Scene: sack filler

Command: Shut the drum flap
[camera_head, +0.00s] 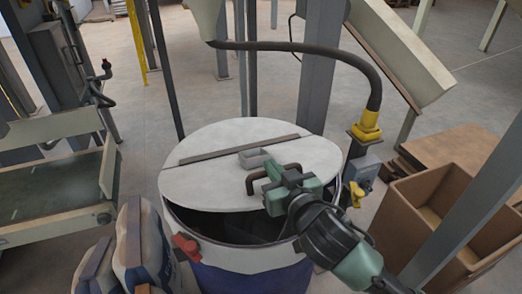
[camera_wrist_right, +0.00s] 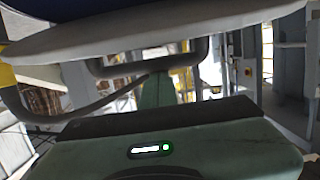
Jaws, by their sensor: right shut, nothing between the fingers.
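The drum (camera_head: 252,259) is blue with a white upper rim and stands at the lower middle of the head view. Its round pale lid has a dark hinge strip (camera_head: 240,149) across it. The front part is the flap (camera_head: 213,186), raised at its front edge, with a dark gap into the drum below. A dark bar handle (camera_head: 253,183) is on the flap; it also shows in the right wrist view (camera_wrist_right: 150,67). My right gripper (camera_head: 280,176) is shut and empty, close by the handle; contact is unclear. My left gripper is out of view.
A dark hose runs to a yellow fitting (camera_head: 367,128) right of the drum. An open cardboard box (camera_head: 408,219) stands at the right. Sacks (camera_head: 137,243) are at the lower left, beside a conveyor (camera_head: 50,188). A red clamp (camera_head: 186,246) sits on the drum rim.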

